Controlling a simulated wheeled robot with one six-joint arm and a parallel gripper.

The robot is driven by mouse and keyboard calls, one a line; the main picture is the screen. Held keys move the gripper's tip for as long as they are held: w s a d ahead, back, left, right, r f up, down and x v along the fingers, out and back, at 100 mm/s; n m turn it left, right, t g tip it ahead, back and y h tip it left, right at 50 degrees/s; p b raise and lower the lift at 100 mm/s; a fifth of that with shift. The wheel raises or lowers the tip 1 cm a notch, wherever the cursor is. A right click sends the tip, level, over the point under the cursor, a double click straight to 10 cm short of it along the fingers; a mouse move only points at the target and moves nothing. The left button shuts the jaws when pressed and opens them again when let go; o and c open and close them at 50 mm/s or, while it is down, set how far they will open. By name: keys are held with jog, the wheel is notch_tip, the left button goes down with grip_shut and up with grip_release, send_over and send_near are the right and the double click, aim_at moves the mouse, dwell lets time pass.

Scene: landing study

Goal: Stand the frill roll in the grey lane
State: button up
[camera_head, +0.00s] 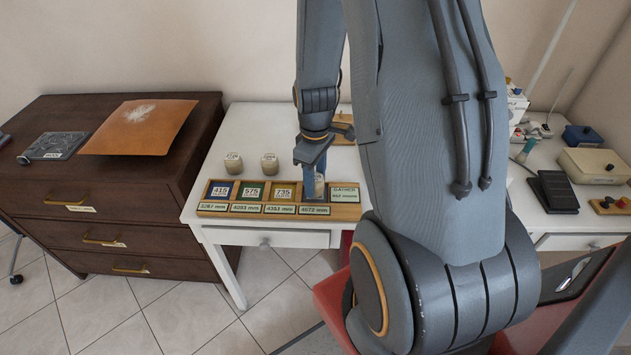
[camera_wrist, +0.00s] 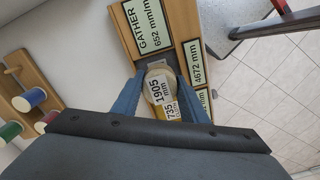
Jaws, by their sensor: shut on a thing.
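The roll looks upright. A grey floor patch of the end lane (camera_wrist: 151,62) shows beside the roll, near the GATHER plate (camera_head: 344,193). I cannot tell whether the roll touches the lane floor. The lanes to the left carry cards 415 (camera_head: 221,190), 575 (camera_head: 252,191) and 735 (camera_head: 282,192).
A wooden spool rack (camera_wrist: 28,75) with coloured spools is close behind my gripper. A dark chest (camera_head: 60,185) stands left; a side table with sewing gear is right. The table's left rear is clear.

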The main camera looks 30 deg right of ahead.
jog(key=shift+f, duration=0.5)
jog(key=shift+f, duration=0.15)
jog(key=o, duration=1.1)
notch_tip(320, 180, up, 12)
jog(key=b, duration=0.2)
jog(key=s+a+r+m, duration=0.2)
jog(key=s+a+m, duration=0.4)
jog(key=a, duration=0.7)
jog(key=shift+s+t, duration=0.4)
jog(key=shift+s, duration=0.4)
